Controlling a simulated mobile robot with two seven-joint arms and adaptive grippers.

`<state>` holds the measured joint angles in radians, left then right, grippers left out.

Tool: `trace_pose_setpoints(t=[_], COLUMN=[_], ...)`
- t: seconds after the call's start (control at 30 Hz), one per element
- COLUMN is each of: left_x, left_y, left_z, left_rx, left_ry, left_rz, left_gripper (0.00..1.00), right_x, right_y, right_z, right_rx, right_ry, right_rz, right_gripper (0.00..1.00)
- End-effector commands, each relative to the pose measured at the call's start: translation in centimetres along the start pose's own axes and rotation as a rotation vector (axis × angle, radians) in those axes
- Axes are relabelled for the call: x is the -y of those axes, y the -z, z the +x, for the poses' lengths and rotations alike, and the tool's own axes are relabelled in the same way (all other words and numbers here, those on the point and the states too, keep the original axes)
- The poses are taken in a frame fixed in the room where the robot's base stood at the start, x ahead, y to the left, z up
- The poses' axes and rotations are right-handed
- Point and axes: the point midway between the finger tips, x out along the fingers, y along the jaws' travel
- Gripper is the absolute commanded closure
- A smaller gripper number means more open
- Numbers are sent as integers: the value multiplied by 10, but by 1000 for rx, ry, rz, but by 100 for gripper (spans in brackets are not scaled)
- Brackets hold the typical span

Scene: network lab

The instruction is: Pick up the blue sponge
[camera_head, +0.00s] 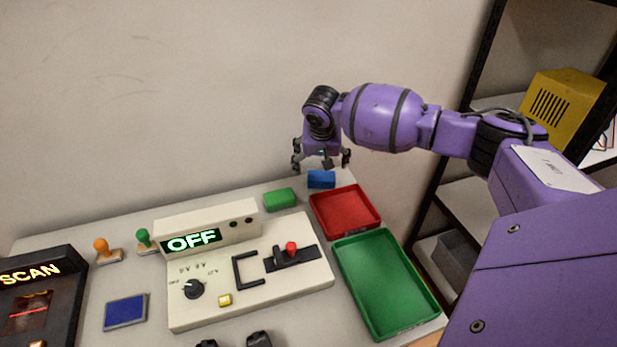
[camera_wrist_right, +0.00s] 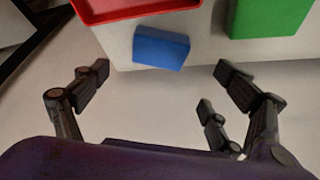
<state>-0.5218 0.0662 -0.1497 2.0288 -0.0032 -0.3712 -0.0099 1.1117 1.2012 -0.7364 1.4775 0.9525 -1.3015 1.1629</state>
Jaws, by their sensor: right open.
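The blue sponge (camera_head: 321,180) is a small block lying at the back edge of the table, just behind the red tray. It also shows in the right wrist view (camera_wrist_right: 161,47), at the top middle. My right gripper (camera_head: 321,163) is above and slightly behind the sponge, pointing down. In the right wrist view the gripper (camera_wrist_right: 155,84) has its fingers wide apart, with nothing between them; the sponge lies beyond the fingertips, apart from them. My left gripper does not clearly show; two dark tips at the bottom edge of the head view are cut off.
A green sponge (camera_head: 279,199) lies left of the blue one. The red tray (camera_head: 348,232) and green tray (camera_head: 418,325) stand to the right. A white console (camera_head: 190,315) fills the middle. A wall is behind the table, and a black shelf (camera_head: 433,190) is at the right.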

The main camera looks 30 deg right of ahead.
Motion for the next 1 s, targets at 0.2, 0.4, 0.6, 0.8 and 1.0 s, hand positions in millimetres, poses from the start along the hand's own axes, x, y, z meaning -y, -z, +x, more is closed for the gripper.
trace_pose_setpoints(t=[0.2,0.4,0.6,0.8,1.0], left_x=[5,6,4,3,3], left_y=[-26,-41,-33,-24,-25], left_z=[-10,-10,-4,-3,-4], left_rx=[48,74,57,41,42], left_ry=[8,8,4,2,3], left_rz=[4,5,8,9,8], left_gripper=[60,60,60,60,60], right_x=[0,0,1,1,1], right_y=[0,-3,-4,-3,-3], right_z=[22,48,72,73,73], right_rx=[-1,-1,-2,-3,-3], right_ry=[0,0,1,2,2], right_rz=[0,0,-1,-2,-2], right_gripper=[12,12,12,12,30])
